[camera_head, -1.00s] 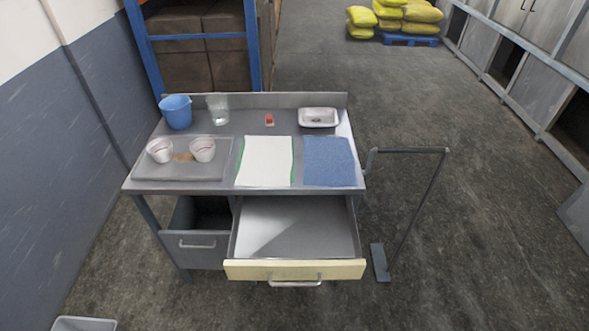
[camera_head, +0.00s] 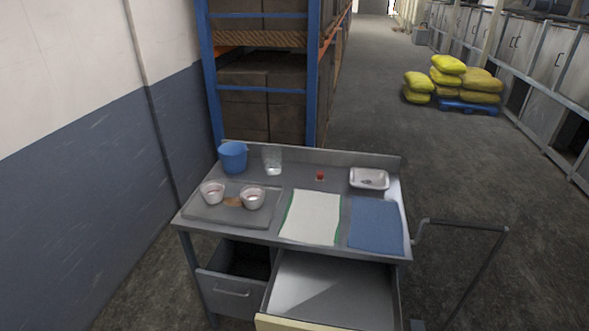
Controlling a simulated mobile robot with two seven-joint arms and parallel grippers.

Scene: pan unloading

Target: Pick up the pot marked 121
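Two small white pots with reddish bands stand upright on a grey tray (camera_head: 208,216) at the left of the steel table. One is the left pot (camera_head: 212,193) and the other is the right pot (camera_head: 252,198). Any numbers on them are too small to read, so I cannot tell which is marked 121. A brownish patch (camera_head: 233,202) lies between them on the tray. Neither of my grippers is in view.
The table (camera_head: 330,163) also bears a blue bucket (camera_head: 233,157), a clear beaker (camera_head: 272,160), a small red object (camera_head: 320,175), a white dish (camera_head: 369,178), a white cloth (camera_head: 311,217) and a blue cloth (camera_head: 376,225). An open drawer (camera_head: 333,288) juts out in front.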

